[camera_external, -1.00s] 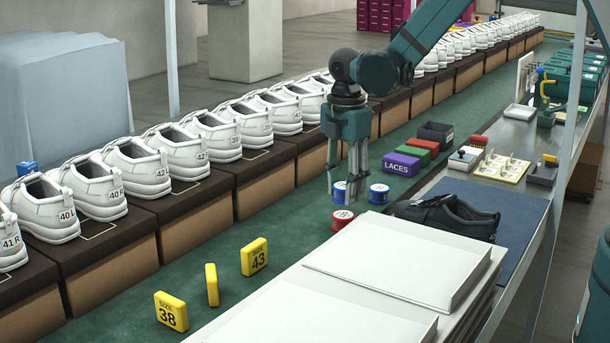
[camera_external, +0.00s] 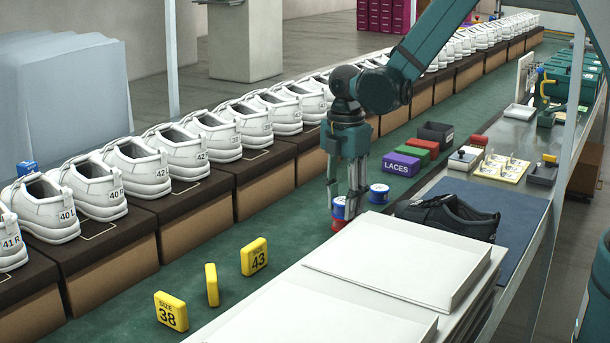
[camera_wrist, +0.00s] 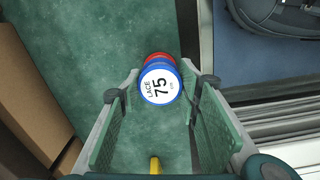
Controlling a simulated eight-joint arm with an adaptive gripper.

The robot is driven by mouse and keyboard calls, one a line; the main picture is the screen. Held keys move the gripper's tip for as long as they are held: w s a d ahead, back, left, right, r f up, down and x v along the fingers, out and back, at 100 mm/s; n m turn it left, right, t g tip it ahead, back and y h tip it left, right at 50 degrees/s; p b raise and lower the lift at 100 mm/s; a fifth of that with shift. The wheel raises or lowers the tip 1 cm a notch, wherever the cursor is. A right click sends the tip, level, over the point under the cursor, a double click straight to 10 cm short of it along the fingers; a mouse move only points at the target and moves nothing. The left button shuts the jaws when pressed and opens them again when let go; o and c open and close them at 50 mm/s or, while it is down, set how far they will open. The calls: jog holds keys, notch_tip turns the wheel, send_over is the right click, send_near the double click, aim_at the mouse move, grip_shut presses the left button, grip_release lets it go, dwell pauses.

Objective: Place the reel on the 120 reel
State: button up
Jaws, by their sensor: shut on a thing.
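A blue reel (camera_external: 338,208) is between the fingertips of my gripper (camera_external: 346,206). In the wrist view this blue reel (camera_wrist: 160,87) faces the camera, with a white label reading LACE 75 cm. My gripper (camera_wrist: 161,92) is shut on it. A red reel (camera_external: 338,224) stands on the green belt just below the held reel. In the wrist view the red reel (camera_wrist: 158,57) shows only as a rim past the blue one's upper edge, and its label is hidden. I cannot tell whether the two reels touch.
Another blue reel (camera_external: 378,194) stands close to the right of my gripper. White trays (camera_external: 400,260) are stacked at the front right, beside the red reel. A purple LACES box (camera_external: 400,164) is behind. White shoes on boxes line the left.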

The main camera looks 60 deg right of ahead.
jog(key=o, duration=0.9)
jog(key=shift+r, duration=0.1)
notch_tip(320, 180, up, 12)
jog(key=shift+r+p, duration=0.1)
jog(key=shift+p, duration=0.9)
